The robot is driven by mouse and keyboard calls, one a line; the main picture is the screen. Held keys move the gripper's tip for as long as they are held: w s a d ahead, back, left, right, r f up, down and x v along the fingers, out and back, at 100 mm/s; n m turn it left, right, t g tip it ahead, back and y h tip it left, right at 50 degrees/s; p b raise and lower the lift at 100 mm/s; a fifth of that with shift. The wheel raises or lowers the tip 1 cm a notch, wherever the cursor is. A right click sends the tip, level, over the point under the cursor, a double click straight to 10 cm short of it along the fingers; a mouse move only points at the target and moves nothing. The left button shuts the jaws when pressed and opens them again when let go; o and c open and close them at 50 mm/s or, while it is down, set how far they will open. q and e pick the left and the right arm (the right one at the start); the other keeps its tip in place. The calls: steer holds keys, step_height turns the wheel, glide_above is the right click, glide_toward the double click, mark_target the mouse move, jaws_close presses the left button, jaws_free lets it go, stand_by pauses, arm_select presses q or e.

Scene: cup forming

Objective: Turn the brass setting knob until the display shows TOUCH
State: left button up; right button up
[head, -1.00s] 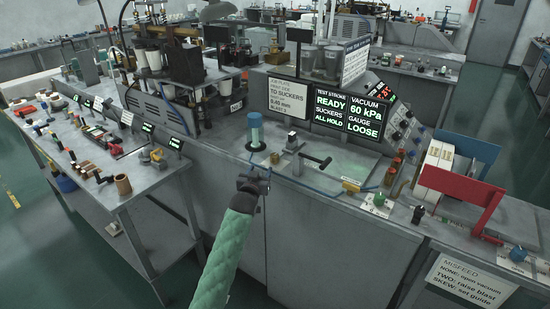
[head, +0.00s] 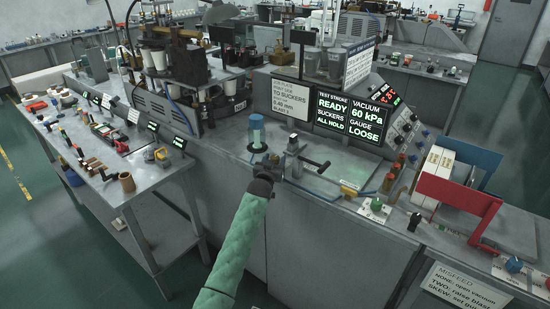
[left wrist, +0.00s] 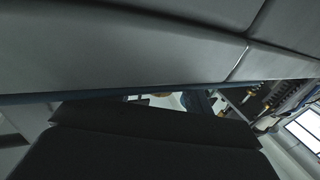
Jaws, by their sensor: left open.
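The display (head: 350,116) stands behind the bench top and reads TEST STROKE READY, SUCKERS ALL HOLD, VACUUM 60 kPa, GAUGE LOOSE. I cannot pick out the brass setting knob for certain. A small grey upright fixture (head: 292,148) stands on the bench in front of the display, beside a black crank handle (head: 318,165). My left gripper (head: 264,170) is at the bench's front edge, just left of and nearer than that fixture, apart from the display. Its fingers are small and dark here. The left wrist view shows mostly grey bench panels and a dark gripper part.
A blue-topped cylinder (head: 257,130) stands just behind my left gripper. A red guard frame (head: 458,196) and a green knob (head: 376,204) are to the right. A side table (head: 140,180) with several small tools is at the left.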

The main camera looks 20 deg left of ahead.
arm_select(q)
steer(key=shift+w, duration=0.35)
steer(key=c, duration=0.9)
steer(key=shift+c, duration=0.2)
